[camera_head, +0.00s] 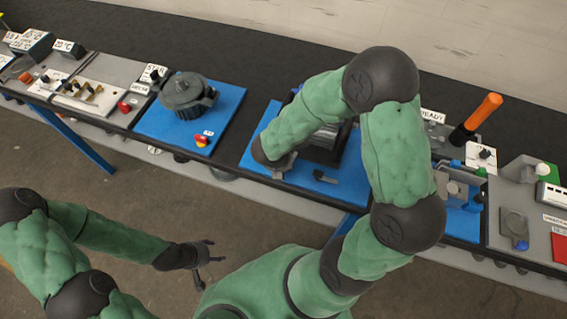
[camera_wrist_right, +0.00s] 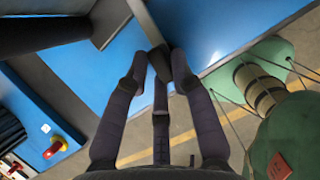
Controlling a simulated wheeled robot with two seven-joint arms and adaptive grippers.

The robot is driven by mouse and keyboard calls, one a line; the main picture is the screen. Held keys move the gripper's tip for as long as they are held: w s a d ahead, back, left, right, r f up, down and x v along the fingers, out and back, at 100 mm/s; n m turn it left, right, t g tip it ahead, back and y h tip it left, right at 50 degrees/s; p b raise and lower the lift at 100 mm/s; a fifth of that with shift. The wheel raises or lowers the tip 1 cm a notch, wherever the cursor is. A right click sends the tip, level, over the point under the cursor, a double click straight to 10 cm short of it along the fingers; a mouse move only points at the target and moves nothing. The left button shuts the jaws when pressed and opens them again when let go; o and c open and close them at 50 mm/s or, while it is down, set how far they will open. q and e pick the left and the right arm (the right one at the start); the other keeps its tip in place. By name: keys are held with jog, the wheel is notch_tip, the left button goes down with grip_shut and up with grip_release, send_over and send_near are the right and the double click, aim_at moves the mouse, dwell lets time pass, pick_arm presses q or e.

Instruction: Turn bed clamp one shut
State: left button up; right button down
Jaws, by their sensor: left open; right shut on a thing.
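A dark machine (camera_head: 322,152) with a grey ribbed cylinder stands on a blue board (camera_head: 254,152); my right arm covers part of it. My right gripper (camera_head: 281,166) is at the front of this machine, partly hidden by its own wrist. In the right wrist view, its fingers (camera_wrist_right: 158,70) are shut on a small dark handle (camera_wrist_right: 159,60), apparently bed clamp one, beside a grey bar. Another small dark handle (camera_head: 325,177) lies near the board's front edge, to the right of that gripper. My left gripper (camera_head: 207,254) is open and empty over the floor.
To the left stands a grey round housing (camera_head: 187,94) on another blue board, with a red and yellow knob (camera_head: 202,140). An orange-handled tool (camera_head: 483,112) stands upright at right. The floor in front of the bench is clear.

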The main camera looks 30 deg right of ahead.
jog(key=shift+d+n+t, duration=0.1)
jog(key=shift+n+t, duration=0.3)
jog(key=shift+n, duration=0.4)
jog(key=shift+r, duration=0.1)
jog(key=c, duration=1)
grip_release()
jog(key=shift+c, duration=0.2)
jog(key=shift+s, duration=0.1)
jog(key=v, duration=1.2)
jog(key=shift+d, duration=0.2)
